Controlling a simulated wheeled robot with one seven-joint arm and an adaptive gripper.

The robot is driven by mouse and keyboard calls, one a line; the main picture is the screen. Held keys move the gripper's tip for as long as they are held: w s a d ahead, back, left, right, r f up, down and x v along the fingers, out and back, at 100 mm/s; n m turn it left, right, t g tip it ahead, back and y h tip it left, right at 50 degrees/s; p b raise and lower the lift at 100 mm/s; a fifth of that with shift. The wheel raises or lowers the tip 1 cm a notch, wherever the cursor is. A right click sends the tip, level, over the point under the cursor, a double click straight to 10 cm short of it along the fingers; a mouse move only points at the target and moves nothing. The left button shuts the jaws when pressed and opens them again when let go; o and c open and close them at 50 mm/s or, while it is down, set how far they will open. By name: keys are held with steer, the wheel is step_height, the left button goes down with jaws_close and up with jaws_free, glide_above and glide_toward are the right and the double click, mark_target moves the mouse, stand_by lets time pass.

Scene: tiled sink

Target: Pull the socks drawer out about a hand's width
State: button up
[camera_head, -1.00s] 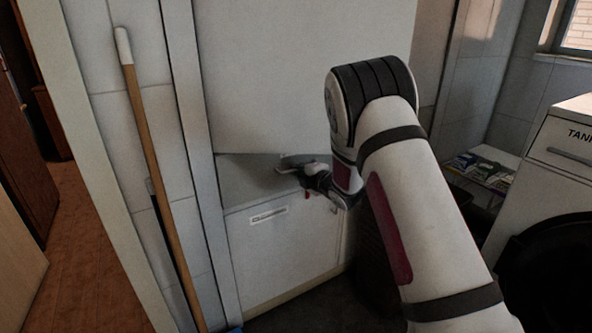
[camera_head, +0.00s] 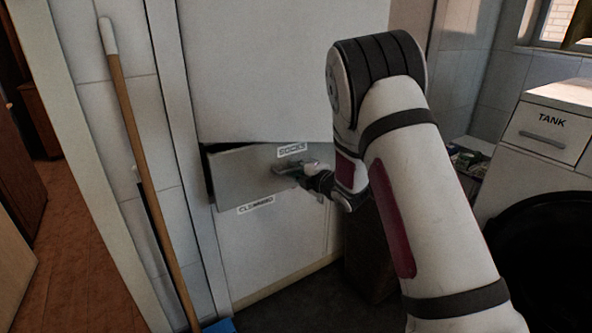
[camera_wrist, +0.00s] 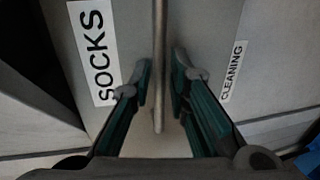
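The socks drawer (camera_head: 240,174) has a grey front with a "SOCKS" label at its top; the label also shows large in the wrist view (camera_wrist: 92,45). The drawer stands a little out of the cabinet, with a dark gap along its left edge. Its handle (camera_wrist: 160,70) is a thin metal bar. My gripper (camera_head: 284,168) is at the drawer front, just below the label. In the wrist view my gripper's fingers (camera_wrist: 163,72) lie on both sides of the bar, closed in around it. Finger contact is hard to see.
The cleaning drawer (camera_head: 265,250), with its label, is directly below. A large pale door (camera_head: 280,70) is above. A wooden broom handle (camera_head: 150,170) leans at the left. A cabinet marked "TANK" (camera_head: 540,140) is at the right. Dark floor lies in front.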

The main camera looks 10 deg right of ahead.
steer(key=v, duration=1.2)
